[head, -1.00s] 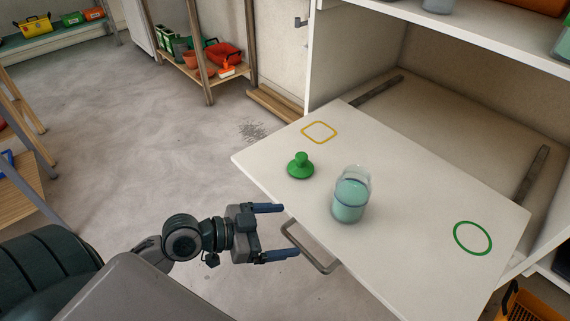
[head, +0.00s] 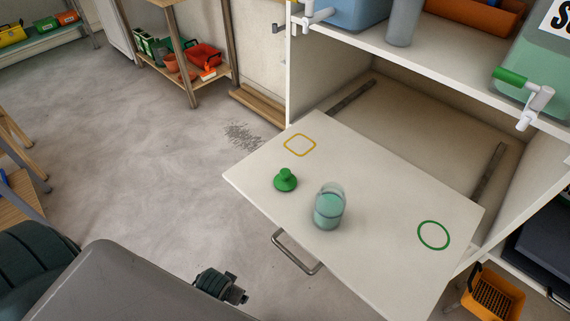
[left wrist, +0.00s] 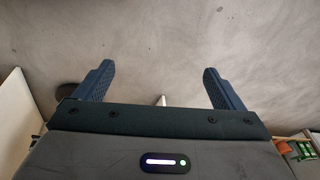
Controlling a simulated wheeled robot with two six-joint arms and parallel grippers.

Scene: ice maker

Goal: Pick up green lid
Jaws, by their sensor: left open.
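The green lid (head: 285,180) with a knob on top lies on the white pull-out shelf (head: 375,240), near its left edge. A glass jar (head: 329,207) with pale teal contents stands to the right of the lid, apart from it. In the left wrist view my left gripper (left wrist: 163,85) is open, with nothing between its two blue fingers and grey floor beyond. In the head view only part of my left arm shows at the bottom, and its fingers are hidden or out of frame. My right gripper is in neither view.
The shelf bears a yellow square outline (head: 299,145) and a green ring outline (head: 433,235). A metal handle (head: 296,253) sticks out from its front. Dispensers with taps stand on the upper shelf. An orange basket (head: 493,290) is at lower right. Floor at left is clear.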

